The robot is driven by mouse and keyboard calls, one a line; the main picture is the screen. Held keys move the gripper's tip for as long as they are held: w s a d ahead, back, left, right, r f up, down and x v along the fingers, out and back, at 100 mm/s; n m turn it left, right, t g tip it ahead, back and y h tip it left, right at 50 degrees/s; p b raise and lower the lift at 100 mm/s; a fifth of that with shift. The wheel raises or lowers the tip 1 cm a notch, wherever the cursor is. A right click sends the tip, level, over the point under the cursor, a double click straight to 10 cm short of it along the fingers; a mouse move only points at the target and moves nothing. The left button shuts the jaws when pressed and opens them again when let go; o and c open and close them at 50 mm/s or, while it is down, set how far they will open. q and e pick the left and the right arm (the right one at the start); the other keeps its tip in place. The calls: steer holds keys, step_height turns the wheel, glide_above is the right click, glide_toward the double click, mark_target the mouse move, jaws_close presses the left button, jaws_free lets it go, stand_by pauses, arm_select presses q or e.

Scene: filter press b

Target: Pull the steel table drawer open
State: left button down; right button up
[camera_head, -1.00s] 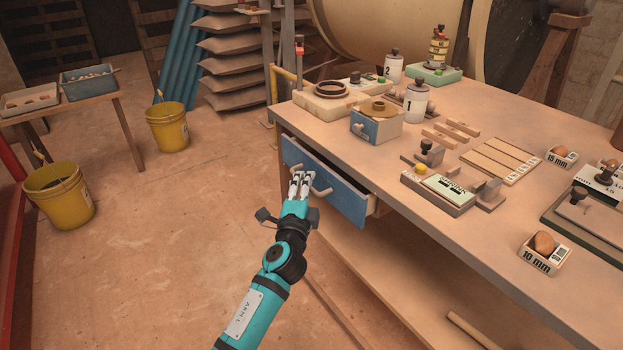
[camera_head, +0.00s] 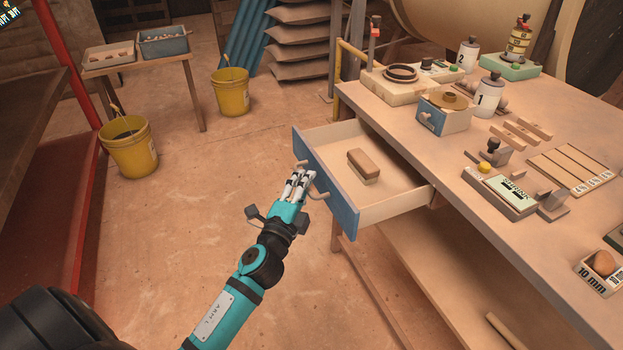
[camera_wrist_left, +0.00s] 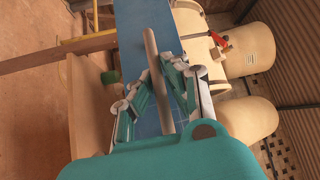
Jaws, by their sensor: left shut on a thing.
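The table drawer (camera_head: 402,203) stands well out from under the table top, with a blue front (camera_head: 340,205) and pale wooden sides. A brush-like wooden block (camera_head: 364,166) lies inside it. My left gripper (camera_head: 308,175) is at the drawer front and shut on its bar handle (camera_head: 320,193). In the left wrist view the handle (camera_wrist_left: 152,62) runs between the fingers (camera_wrist_left: 162,85), in front of the blue drawer front (camera_wrist_left: 135,22). The fingers hide part of the handle in the head view. My right gripper is not in view.
The table top (camera_head: 420,140) holds a small blue-fronted box (camera_head: 443,113), jars and blocks. Two yellow buckets (camera_head: 130,147) stand on the floor at left, near a side table with two trays (camera_head: 164,42). The floor left of the drawer is clear.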

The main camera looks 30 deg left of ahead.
arm_select(q)
steer(key=shift+d+f, duration=0.15)
steer(key=shift+f, duration=0.15)
steer(key=c, duration=1.5)
jaws_free()
steer(key=shift+o, duration=0.6)
steer(key=shift+r, duration=0.15)
steer(key=s+d+f, duration=0.1)
steer(key=s, duration=1)
steer(key=shift+s+d+f, duration=0.2)
steer(key=shift+s+f, duration=0.1)
steer(key=shift+s, duration=0.1)
